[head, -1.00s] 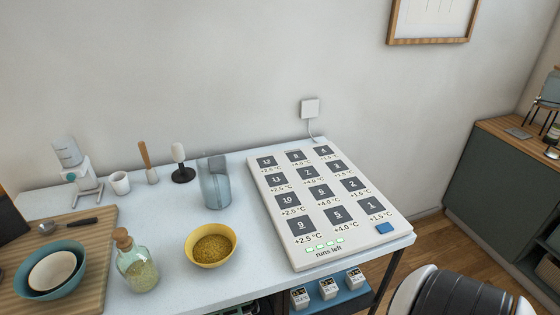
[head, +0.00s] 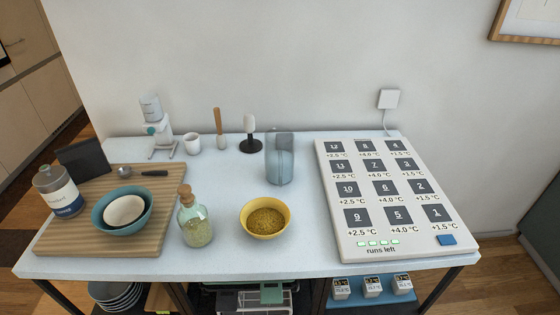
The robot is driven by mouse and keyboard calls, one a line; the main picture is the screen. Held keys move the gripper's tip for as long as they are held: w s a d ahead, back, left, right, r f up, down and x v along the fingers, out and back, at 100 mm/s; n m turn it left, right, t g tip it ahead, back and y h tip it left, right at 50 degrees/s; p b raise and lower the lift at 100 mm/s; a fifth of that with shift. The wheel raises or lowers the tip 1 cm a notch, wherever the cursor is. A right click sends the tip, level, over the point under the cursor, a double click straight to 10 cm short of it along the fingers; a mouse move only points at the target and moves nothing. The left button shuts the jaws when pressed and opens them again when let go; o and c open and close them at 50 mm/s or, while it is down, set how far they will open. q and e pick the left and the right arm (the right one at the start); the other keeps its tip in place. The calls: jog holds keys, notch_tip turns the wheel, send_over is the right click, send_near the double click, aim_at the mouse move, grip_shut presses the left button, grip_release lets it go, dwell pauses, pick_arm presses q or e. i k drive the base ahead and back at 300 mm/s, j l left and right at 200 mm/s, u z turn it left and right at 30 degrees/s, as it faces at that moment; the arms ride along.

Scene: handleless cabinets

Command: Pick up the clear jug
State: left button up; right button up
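The clear jug (head: 280,165) stands upright near the back middle of the white table (head: 300,255). It is bluish and see-through, with a greyer part at its top. It stands behind the yellow bowl and left of the white numbered panel. Neither of my grippers shows in the head view.
A yellow bowl of grains (head: 266,218) and a corked bottle (head: 195,222) stand in front of the jug. A dark stand with a white top (head: 250,140), a wooden-handled tool (head: 219,130) and a white cup (head: 192,143) are left of it. The numbered panel (head: 375,240) fills the right side.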

aim_at(279, 141)
jog(key=i+l+u, duration=0.1)
jog(key=l+u, duration=0.75)
jog(key=l, duration=0.15)
